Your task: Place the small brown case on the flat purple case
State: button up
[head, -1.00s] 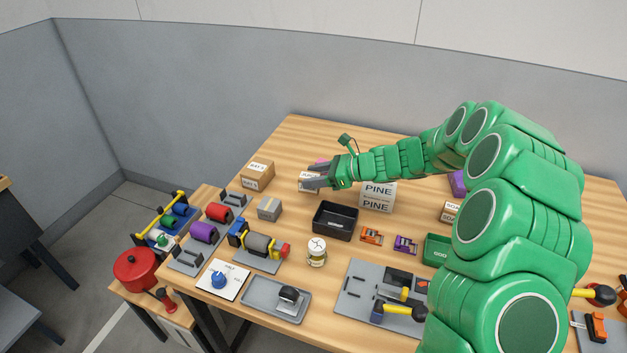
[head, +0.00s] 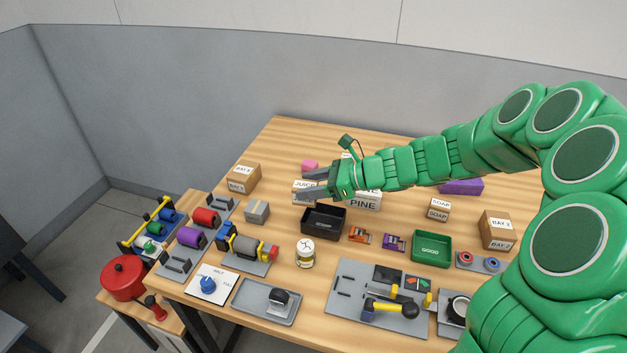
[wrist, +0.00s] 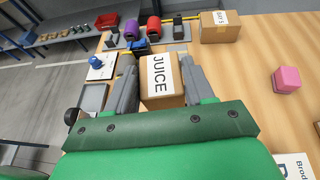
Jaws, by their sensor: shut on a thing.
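The small brown case is a box with a white JUICE label. It sits between the fingers of my gripper in the wrist view (wrist: 162,85), and part of it shows in the head view (head: 304,187). My gripper (head: 307,184) is shut on it, with one finger on each side. I cannot tell whether the case is clear of the table. The flat purple case (head: 463,187) lies at the back right of the table, right of my gripper, partly behind my arm.
A white PINE box (head: 364,203) stands right of my gripper, partly hidden by the arm. A pink block (head: 309,165) is behind it. A black bin (head: 325,219) is in front. A brown SOAP box (head: 438,210) stands in front of the purple case.

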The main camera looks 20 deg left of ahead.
jog(key=shift+s+d+r, duration=0.1)
jog(key=shift+s, duration=0.1)
jog(key=shift+w+d, duration=0.1)
jog(key=w+d+r+m+t+h, duration=0.1)
jog(key=w+d+r+m+t, duration=0.2)
jog(key=w+d, duration=0.7)
jog(key=w+d+m+t+h, duration=0.2)
jog(key=w+d+m+t, duration=0.2)
jog(key=d, duration=1.2)
jog(key=w+d+r+m+t+h, duration=0.1)
jog(key=w+d+r+m+t, duration=0.2)
jog(key=w+d, duration=0.7)
jog(key=shift+t, duration=0.5)
jog(key=w+d+f, duration=0.1)
jog(key=w+f, duration=0.2)
jog(key=w+d+f, duration=0.1)
jog(key=w+f, duration=0.2)
jog(key=f, duration=0.1)
jog(key=w+d+f, duration=0.2)
jog(key=w+f, duration=0.1)
jog(key=shift+w+f, duration=0.2)
jog(key=shift+w, duration=0.2)
jog(key=shift+w+f, duration=0.35)
jog(key=shift+f, duration=1.6)
